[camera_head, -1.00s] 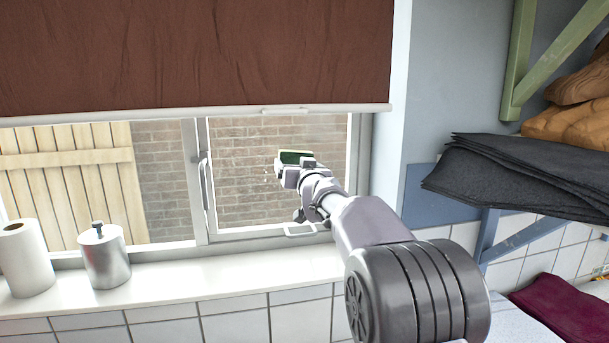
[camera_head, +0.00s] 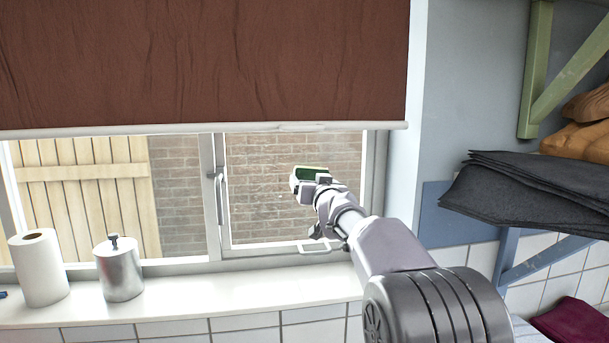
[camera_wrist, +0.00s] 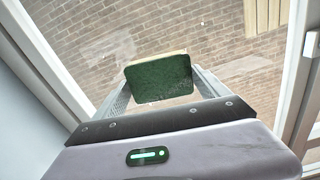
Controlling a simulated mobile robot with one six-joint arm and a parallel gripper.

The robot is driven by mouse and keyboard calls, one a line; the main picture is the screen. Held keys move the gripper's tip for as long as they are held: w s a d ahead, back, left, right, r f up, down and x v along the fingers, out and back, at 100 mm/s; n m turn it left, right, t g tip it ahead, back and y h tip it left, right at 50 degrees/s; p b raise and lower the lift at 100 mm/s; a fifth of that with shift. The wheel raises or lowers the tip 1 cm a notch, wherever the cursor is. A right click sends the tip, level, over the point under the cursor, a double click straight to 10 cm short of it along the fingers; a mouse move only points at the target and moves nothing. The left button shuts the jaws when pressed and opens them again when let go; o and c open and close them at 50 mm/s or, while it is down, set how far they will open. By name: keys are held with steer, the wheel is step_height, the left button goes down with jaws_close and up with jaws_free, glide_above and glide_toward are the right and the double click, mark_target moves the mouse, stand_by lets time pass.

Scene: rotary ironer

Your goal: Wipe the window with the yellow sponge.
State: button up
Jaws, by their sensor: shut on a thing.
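The window (camera_head: 262,215) is a framed pane with a brick wall behind it. In the wrist view the window glass (camera_wrist: 95,45) has whitish smears at the left and upper right. My gripper (camera_head: 308,182) is in front of the right-hand pane. It is shut on the sponge (camera_wrist: 160,78), which shows a dark green face towards the wrist camera and a thin yellowish edge at its top. The sponge (camera_head: 312,173) also shows at the gripper's tip in the head view. I cannot tell whether its far side touches the glass.
A brown blind (camera_head: 200,60) hangs over the window's upper part. A paper roll (camera_head: 40,268) and a metal canister (camera_head: 119,270) stand on the white sill (camera_head: 200,302) at left. Dark folded cloths (camera_head: 530,195) lie on a shelf at right. The sill's middle is clear.

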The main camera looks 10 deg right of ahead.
steer(key=d+p, duration=0.6)
steer(key=d, duration=0.1)
steer(key=shift+d+r+p, duration=0.1)
steer(key=shift+r+p, duration=0.05)
steer(key=shift+p, duration=0.25)
steer(key=shift+d+p, duration=0.3)
steer(key=shift+d, duration=0.3)
steer(key=shift+f, duration=0.25)
steer(key=shift+f+b, duration=0.1)
steer(key=shift+b, duration=0.25)
steer(key=a+b, duration=1.2)
steer(key=b, duration=0.1)
